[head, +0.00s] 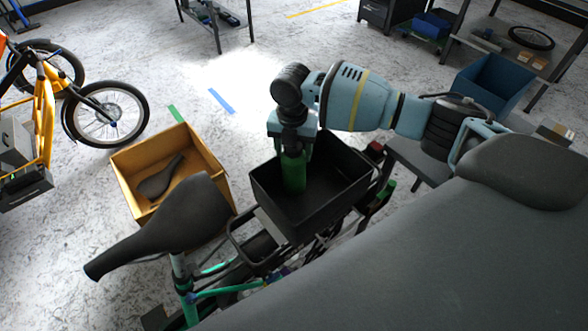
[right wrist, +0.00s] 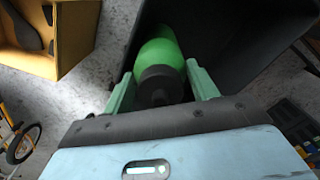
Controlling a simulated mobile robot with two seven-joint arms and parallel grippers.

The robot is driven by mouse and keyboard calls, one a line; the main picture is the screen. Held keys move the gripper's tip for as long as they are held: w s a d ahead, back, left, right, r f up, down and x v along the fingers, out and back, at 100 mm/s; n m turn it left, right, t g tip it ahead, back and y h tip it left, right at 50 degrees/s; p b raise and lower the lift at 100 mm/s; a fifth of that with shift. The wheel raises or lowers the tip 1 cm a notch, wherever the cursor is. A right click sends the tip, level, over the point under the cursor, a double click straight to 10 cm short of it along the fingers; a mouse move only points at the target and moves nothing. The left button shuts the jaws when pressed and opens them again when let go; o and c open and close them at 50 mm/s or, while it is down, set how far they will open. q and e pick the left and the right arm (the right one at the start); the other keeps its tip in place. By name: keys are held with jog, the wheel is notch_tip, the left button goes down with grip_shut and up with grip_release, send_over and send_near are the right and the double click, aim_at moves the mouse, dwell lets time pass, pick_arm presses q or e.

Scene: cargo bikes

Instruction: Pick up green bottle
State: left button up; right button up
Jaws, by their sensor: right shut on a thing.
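The green bottle (head: 293,174) is upright inside the black crate (head: 340,196) on the rear rack of a bike, near the crate's left side. My right gripper (head: 293,150) reaches down from above and is shut on the bottle's upper part. In the right wrist view the bottle (right wrist: 162,60) with its dark cap sits between the two pale green fingers (right wrist: 160,88). I cannot tell whether the bottle's base touches the crate floor. My left gripper is not in view.
A bike saddle (head: 175,222) stands left of the crate. A yellow box (head: 215,165) with another saddle inside is on the floor. A yellow cargo bike (head: 48,105) is at the left. A blue bin (head: 490,85) and shelves stand at the right.

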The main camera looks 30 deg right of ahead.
jog(key=shift+r, duration=0.1)
